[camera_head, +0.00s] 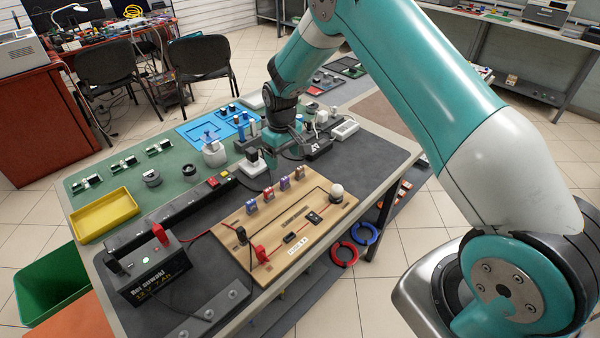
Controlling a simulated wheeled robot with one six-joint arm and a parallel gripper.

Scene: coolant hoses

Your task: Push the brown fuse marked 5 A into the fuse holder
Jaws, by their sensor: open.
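A wooden board (225,218) lies at the front of the bench. Several small upright fuse-like pieces stand in a row along its back, including a bluish one (252,207) and a reddish one (284,184). They are too small for me to read a 5 A mark or pick out the brown one. Two small black parts sit on the board, one (314,217) near a white lamp (336,191) and one (290,238) near a white label; I cannot tell which is the fuse holder. My gripper (277,146) is open, behind the board; its fingertips are hard to make out.
A black battery (148,272) with a red clip stands left of the board, a red wire running between them. Adapters (317,148) and a white bottle (214,152) crowd near my gripper.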

